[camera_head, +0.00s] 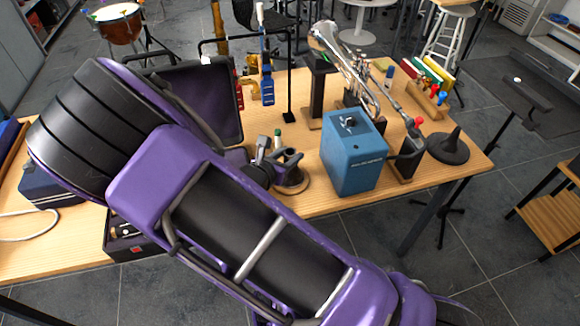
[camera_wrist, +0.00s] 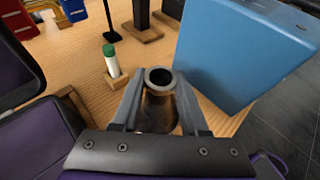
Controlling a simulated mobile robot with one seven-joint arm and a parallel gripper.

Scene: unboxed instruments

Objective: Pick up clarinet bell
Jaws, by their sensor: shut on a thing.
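The clarinet bell (camera_wrist: 159,78) is a dark, tapered piece with a round open end facing the wrist camera. It stands between the two fingers of my gripper (camera_wrist: 158,106), which are closed against its sides. In the head view my gripper (camera_head: 278,156) is low over the table, left of the blue box. A brown round rim shows below the fingers there, and I cannot tell whether it touches the table. Most of the bell is hidden by the gripper in the head view.
The blue metal box (camera_head: 352,157) stands close on the right of my gripper. A small green-capped tube (camera_wrist: 111,60) stands just beyond it. An open dark case (camera_head: 195,100) lies to the left. A silver trumpet (camera_head: 350,68) on a stand is behind. The table (camera_head: 470,172) ends close by in front.

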